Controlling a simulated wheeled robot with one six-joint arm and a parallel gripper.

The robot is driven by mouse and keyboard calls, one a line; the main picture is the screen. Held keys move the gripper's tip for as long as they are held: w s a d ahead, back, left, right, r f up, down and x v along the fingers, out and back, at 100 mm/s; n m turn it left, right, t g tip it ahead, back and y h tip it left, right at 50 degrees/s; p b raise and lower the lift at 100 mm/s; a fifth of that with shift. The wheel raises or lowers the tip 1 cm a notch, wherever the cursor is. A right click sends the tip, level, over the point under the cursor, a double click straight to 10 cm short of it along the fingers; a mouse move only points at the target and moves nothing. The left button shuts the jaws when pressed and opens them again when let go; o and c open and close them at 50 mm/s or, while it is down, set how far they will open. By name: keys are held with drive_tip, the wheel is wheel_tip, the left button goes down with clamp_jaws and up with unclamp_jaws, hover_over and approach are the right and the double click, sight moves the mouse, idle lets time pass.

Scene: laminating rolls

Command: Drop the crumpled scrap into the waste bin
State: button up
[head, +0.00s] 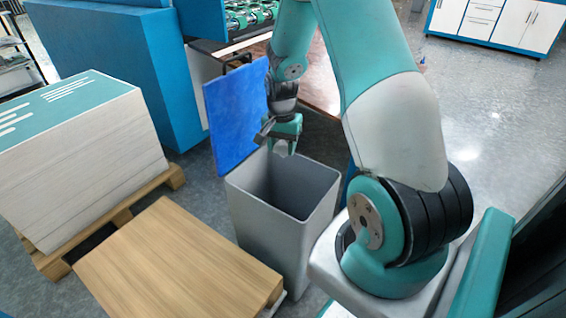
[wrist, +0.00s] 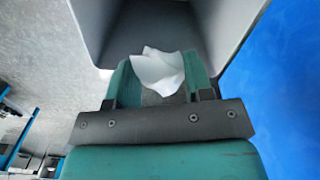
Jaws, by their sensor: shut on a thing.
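The crumpled scrap (wrist: 158,70) is white paper, seen in the wrist view between the two fingers of my gripper (wrist: 158,80). My gripper is shut on it. In the head view my gripper (head: 284,150) points down over the back part of the waste bin's mouth, near the hinge side. The scrap is hard to make out there.
A wooden-topped platform (head: 170,265) stands left of the bin. Behind it a tall paper stack (head: 80,160) sits on a pallet (head: 50,262). A blue machine (head: 120,70) with rollers is at the back. Open grey floor (head: 480,130) lies to the right.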

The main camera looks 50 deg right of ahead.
drive_tip(key=shift+s+d+f, duration=0.15)
drive_tip(key=shift+d+f, duration=0.1)
drive_tip(key=shift+f, duration=0.25)
wheel_tip(320, 180, down, 6)
drive_tip(key=b, duration=0.6)
drive_tip(key=shift+r, duration=0.25)
drive_tip(key=o, duration=1)
drive_tip(key=shift+c, duration=0.2)
drive_tip(key=shift+r, duration=0.15)
wheel_tip(320, 180, up, 17)
drive_tip(key=p, duration=0.5)
hover_over(284, 145)
drive_tip(key=shift+r, duration=0.15)
